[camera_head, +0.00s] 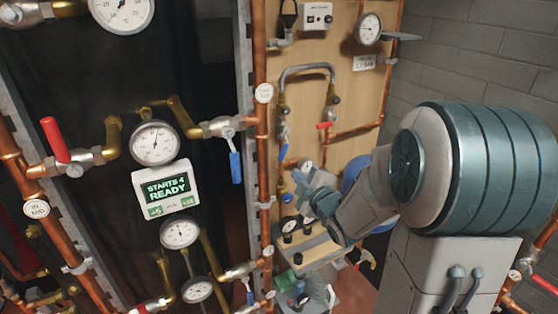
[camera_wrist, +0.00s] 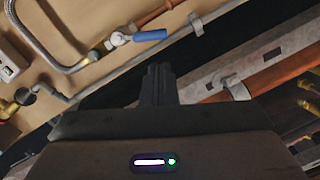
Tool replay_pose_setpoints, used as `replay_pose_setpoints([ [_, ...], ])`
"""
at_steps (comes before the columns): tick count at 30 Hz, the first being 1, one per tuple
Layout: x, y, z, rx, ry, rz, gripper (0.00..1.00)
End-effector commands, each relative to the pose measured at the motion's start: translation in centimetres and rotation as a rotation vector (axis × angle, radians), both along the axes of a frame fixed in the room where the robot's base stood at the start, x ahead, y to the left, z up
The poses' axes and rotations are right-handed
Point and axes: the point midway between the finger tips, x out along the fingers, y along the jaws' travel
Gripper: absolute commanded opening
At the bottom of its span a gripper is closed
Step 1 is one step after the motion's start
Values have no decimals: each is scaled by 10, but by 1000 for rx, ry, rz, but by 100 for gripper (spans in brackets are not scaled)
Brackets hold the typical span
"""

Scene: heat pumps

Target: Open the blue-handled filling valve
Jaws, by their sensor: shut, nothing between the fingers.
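On the wooden board, a valve with a blue lever handle (camera_head: 284,152) sits low on the left leg of a grey hose loop. In the head view the blue lever points down, roughly along its pipe. The wrist view also shows a blue handle (camera_wrist: 150,35) on a silver valve body beside a braided hose, above the fingertips. My gripper (camera_head: 306,188) is in front of the board, below and to the right of the blue lever. In the wrist view its fingers are together and empty, apart from the handle.
A red-handled valve (camera_head: 324,126) sits on the loop's right leg. Another blue lever (camera_head: 235,165) hangs from the pipework at left, near the gauges and the "READY" display (camera_head: 168,188). A vertical copper pipe (camera_head: 261,130) stands left of the board. A small shelf with gauges (camera_head: 305,250) is below.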

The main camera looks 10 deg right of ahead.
Motion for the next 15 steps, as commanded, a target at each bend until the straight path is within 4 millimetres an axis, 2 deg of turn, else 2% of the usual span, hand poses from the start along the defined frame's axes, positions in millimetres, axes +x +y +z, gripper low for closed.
replay_pose_setpoints([
  [8,9,4,4,-18,-85,42,0],
  [15,46,15,3,-14,-82,41,0],
])
